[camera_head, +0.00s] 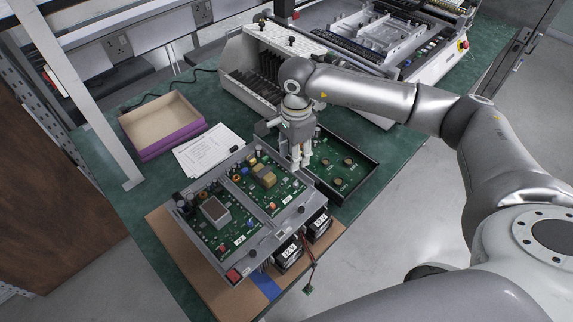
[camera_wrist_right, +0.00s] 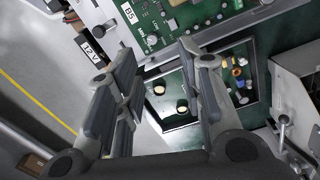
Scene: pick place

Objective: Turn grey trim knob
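The grey device (camera_head: 225,168) with two green circuit boards lies on the table. A small dark grey knob (camera_head: 302,209) is on its front edge. A grey round knob (camera_wrist_right: 97,32) also shows on the device in the right wrist view, beside a 12 V label; I cannot tell for certain which knob is the trim knob. My right gripper (camera_head: 301,163) points down at the device's right back corner, apart from the knob. In the wrist view its fingers (camera_wrist_right: 163,65) are spread, with nothing between them. My left gripper is not in view.
A black tray (camera_head: 374,172) with a green board and round parts lies right of the device. A grey slotted rack (camera_head: 240,55) stands behind. A purple box (camera_head: 172,142) and white papers (camera_head: 207,148) lie left. Black 12 V modules (camera_head: 288,254) sit at the device's front.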

